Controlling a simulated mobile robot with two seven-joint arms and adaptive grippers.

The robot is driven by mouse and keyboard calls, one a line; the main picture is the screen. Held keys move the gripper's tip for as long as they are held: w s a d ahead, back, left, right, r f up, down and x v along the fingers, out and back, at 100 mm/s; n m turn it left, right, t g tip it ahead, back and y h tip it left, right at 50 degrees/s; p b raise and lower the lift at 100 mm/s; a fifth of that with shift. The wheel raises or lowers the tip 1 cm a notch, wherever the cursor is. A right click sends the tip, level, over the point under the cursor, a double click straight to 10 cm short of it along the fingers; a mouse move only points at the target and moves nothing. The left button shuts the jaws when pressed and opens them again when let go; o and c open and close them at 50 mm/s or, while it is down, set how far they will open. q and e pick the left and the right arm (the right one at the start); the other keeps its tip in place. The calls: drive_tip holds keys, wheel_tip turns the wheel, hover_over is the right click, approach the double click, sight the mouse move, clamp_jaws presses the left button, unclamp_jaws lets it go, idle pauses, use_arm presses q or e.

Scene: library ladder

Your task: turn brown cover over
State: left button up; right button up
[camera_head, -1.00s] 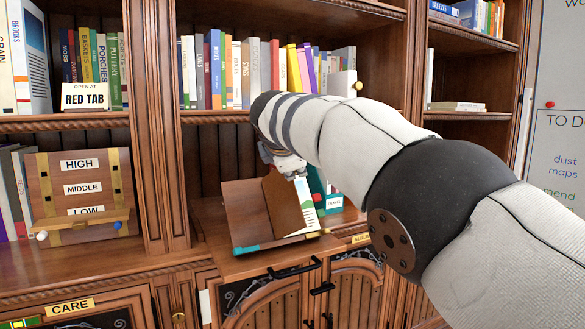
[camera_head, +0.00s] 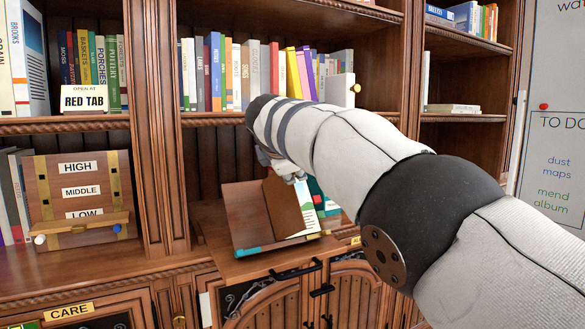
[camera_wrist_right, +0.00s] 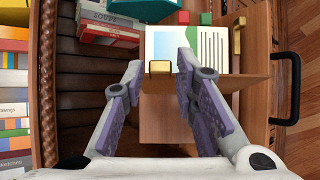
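The brown cover (camera_head: 280,207) stands tilted up on a wooden stand (camera_head: 244,217) in the head view, beside a page with a picture and lines of text (camera_head: 310,205). My right gripper (camera_head: 292,178) is at the cover's upper edge, mostly hidden by my own arm. In the right wrist view its fingers (camera_wrist_right: 159,72) are spread apart, with a small gold piece (camera_wrist_right: 160,67) and a brown surface (camera_wrist_right: 168,118) showing between them. I cannot tell whether a finger touches the cover. My left gripper is not in view.
Teal books (camera_head: 328,203) stand close behind the page. A board labelled HIGH, MIDDLE, LOW (camera_head: 84,198) stands at the left. Black handles (camera_head: 294,270) are below the stand. A row of books (camera_head: 215,75) fills the shelf above.

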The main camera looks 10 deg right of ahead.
drive_tip(key=v, duration=0.7)
drive_tip(key=shift+s, duration=0.25)
drive_tip(key=shift+r, duration=0.1)
